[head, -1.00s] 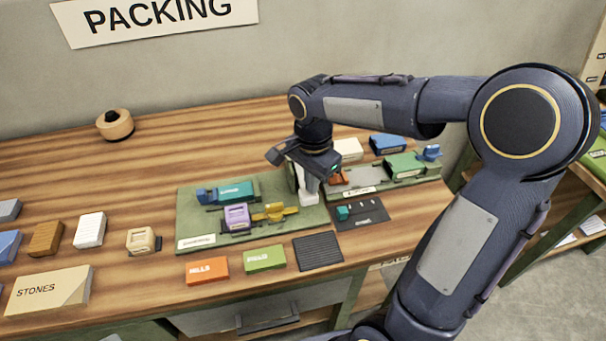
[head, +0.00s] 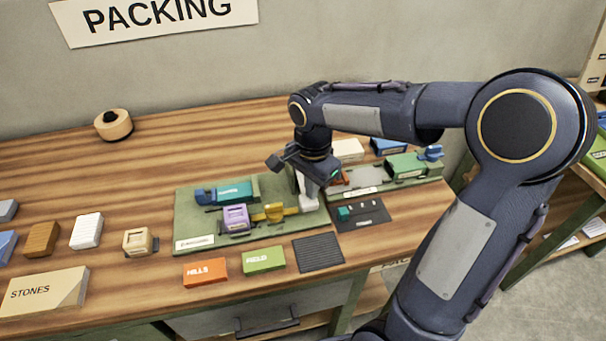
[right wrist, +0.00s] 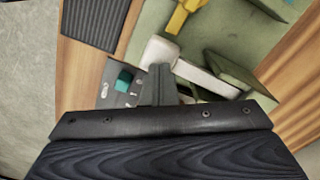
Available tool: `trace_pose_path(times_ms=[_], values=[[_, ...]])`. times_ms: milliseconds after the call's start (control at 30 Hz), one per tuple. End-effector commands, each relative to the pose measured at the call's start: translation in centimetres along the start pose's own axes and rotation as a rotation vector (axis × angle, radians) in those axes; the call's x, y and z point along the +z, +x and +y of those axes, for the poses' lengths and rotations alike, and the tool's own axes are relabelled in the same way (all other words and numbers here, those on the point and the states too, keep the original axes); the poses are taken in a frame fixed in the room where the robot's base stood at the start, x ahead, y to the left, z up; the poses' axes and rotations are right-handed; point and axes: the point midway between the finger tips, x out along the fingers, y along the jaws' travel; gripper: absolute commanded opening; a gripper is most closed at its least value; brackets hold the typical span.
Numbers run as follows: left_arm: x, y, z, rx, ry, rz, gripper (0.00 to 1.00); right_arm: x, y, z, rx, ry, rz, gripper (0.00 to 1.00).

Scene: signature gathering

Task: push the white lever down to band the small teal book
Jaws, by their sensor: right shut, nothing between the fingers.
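The white lever (head: 308,197) stands at the right end of the green board and shows below my right gripper (head: 318,182) in the head view. In the right wrist view, the lever's white end (right wrist: 160,51) lies right by the shut, empty fingertips (right wrist: 158,72); I cannot tell whether they touch. A small teal block (head: 344,213) sits on a dark pad just right of the lever, and it also shows in the right wrist view (right wrist: 124,79). A larger teal book (head: 234,190) lies on the green board. My left gripper is out of view.
The green board (head: 195,241) also bears a purple block (head: 236,217) and a yellow piece (head: 274,211). Orange (head: 205,272) and green (head: 263,260) books and a ribbed dark mat (head: 318,252) lie at the front edge. A green device (head: 405,166) stands to the right.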

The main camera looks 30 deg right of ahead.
Motion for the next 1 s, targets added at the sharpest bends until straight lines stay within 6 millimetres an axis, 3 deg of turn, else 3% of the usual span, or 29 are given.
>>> trace_pose_path(times_ms=[600, 1000], values=[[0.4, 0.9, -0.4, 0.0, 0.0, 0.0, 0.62, 0.0, 1.4, 0.0, 0.002, 0.001, 0.001, 0.0], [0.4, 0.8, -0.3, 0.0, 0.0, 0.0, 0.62, 0.0, 1.3, 0.0, 0.002, 0.001, 0.0, 0.0]])
